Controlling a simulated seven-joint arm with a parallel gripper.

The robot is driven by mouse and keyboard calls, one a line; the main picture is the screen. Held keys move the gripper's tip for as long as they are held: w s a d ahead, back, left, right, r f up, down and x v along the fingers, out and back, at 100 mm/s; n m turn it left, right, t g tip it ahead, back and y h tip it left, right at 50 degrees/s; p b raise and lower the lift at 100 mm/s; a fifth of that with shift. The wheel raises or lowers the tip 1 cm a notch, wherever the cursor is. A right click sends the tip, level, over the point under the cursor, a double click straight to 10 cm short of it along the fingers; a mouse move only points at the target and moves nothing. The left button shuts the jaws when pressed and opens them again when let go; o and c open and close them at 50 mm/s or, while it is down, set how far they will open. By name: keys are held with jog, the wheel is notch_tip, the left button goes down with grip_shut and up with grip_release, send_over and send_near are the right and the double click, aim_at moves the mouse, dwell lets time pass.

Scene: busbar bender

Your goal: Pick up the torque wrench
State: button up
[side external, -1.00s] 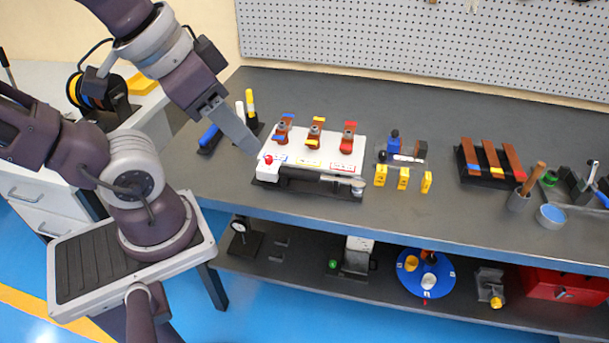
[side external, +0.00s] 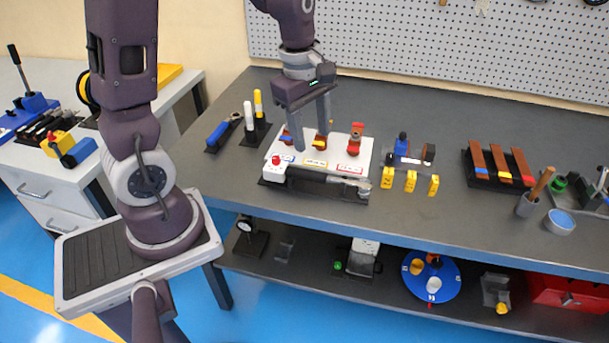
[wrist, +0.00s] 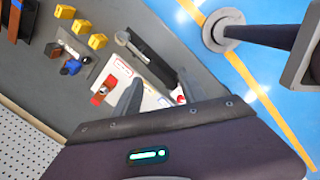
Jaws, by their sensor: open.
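A long tool with a round silver head (side external: 362,187) and dark handle, which looks like the torque wrench, lies along the black holder in front of the white terminal board (side external: 318,158). Its head (wrist: 122,38) also shows in the wrist view. A blue-handled tool (side external: 219,136) with a metal ring end lies at the bench's left; I cannot tell for sure which is the wrench. My gripper (side external: 311,141) is open and empty, fingers pointing down over the board's left and middle terminals. In the wrist view its fingers (wrist: 158,82) span part of the board.
A red knob (side external: 276,160) is at the board's left end. White and yellow-topped posts (side external: 253,115) stand left of the board. Yellow blocks (side external: 411,181) stand to its right, with a rack of copper bars (side external: 497,164) beyond. The bench behind the board is clear.

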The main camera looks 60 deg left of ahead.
aim_at(307, 171)
jog(key=a+f+n, duration=0.1)
jog(key=f+n, duration=0.1)
jog(key=w+a+f+n+g, duration=0.1)
jog(key=a+f+n, duration=0.1)
jog(key=f, duration=0.1)
jog(key=a+f+n, duration=0.1)
jog(key=f+n, duration=0.1)
jog(key=f, duration=0.1)
jog(key=shift+w+a+f+n+g, duration=0.15)
jog(key=shift+w+a+n+g, duration=0.15)
jog(key=shift+a, duration=0.1)
notch_tip(307, 171, down, 7)
jog(key=shift+d, duration=0.1)
grip_shut()
